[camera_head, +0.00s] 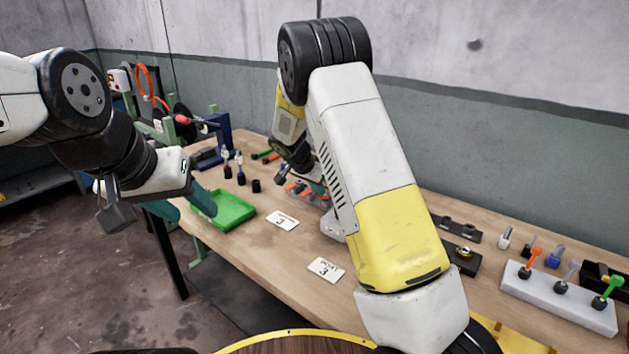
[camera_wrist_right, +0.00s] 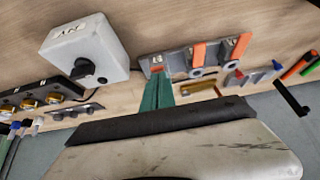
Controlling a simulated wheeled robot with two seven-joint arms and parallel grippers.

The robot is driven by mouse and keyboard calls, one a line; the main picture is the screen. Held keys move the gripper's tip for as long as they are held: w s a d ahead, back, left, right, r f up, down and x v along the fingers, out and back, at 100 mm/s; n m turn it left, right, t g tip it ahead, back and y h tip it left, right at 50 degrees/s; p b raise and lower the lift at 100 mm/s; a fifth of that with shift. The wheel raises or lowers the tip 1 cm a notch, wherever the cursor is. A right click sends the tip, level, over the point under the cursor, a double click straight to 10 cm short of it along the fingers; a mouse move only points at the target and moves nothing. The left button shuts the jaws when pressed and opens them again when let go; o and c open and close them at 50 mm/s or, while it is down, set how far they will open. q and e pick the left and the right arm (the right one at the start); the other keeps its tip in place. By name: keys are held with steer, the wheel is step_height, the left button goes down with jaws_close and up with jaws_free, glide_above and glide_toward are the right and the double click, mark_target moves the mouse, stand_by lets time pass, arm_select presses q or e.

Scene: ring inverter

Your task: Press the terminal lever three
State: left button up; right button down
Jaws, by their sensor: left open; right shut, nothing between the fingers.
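The grey terminal block with orange levers (camera_wrist_right: 199,54) is in the right wrist view. In the head view its orange parts (camera_head: 300,188) show partly behind my right arm. Two orange levers show clearly in the wrist view. My right gripper (camera_wrist_right: 157,80) is shut and empty. Its green fingertips overlap the left end of the block in the picture, beside a small marked label. I cannot tell whether they touch it, and the lever numbers are not readable. My left gripper (camera_head: 185,207) is open and empty by the table's left edge, near a green tray.
The green tray (camera_head: 232,211) sits at the table's left end. Two cards marked 3, one (camera_head: 282,220) behind the other (camera_head: 325,269), lie in front. A white box with a black knob (camera_wrist_right: 85,50) stands close to the block. A white rack (camera_head: 558,298) is at right.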

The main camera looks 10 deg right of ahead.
steer(key=shift+s+a+f, duration=0.35)
steer(key=shift+f, duration=0.15)
steer(key=shift+s+a, duration=0.1)
steer(key=shift+a, duration=0.05)
steer(key=shift+s+a+f, duration=0.15)
steer(key=shift+s+a, duration=0.25)
steer(key=shift+s, duration=0.05)
